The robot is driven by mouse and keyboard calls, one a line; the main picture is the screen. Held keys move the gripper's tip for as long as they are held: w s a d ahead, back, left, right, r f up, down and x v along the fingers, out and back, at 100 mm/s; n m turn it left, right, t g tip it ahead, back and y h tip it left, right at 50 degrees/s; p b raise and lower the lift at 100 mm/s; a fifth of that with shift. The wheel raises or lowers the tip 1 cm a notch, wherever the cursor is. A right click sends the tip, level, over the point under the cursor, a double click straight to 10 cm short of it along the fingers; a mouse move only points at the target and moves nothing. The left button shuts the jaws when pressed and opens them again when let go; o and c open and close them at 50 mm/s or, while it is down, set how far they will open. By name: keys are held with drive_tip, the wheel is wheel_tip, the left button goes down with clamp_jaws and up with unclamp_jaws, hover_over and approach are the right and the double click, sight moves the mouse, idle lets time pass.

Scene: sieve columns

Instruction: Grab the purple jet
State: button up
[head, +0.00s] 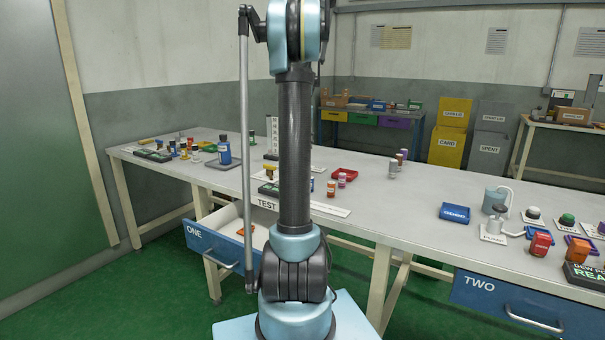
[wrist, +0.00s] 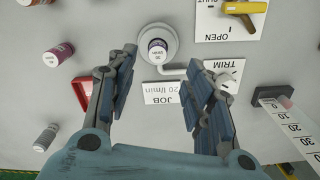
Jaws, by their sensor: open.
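Another purple cylinder with a pale label (wrist: 58,54) stands on the bench further left. I cannot tell which of them is the purple jet. My gripper (wrist: 177,62) is open and empty, its two fingers spread wide over the bench. The holder's cylinder lies between and just beyond the fingertips.
A red tray (wrist: 82,93) and a grey-capped cylinder (wrist: 46,138) lie left of the fingers. A yellow valve handle (wrist: 243,8) and a scale (wrist: 290,120) are at right. Drawer ONE (head: 215,248) hangs open.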

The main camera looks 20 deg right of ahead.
wheel_tip(320, 180, down, 10)
drive_tip(key=shift+d+r, duration=0.1)
drive_tip(key=shift+d, duration=0.05)
idle(0.5)
drive_tip(key=shift+c, duration=0.2)
clamp_jaws()
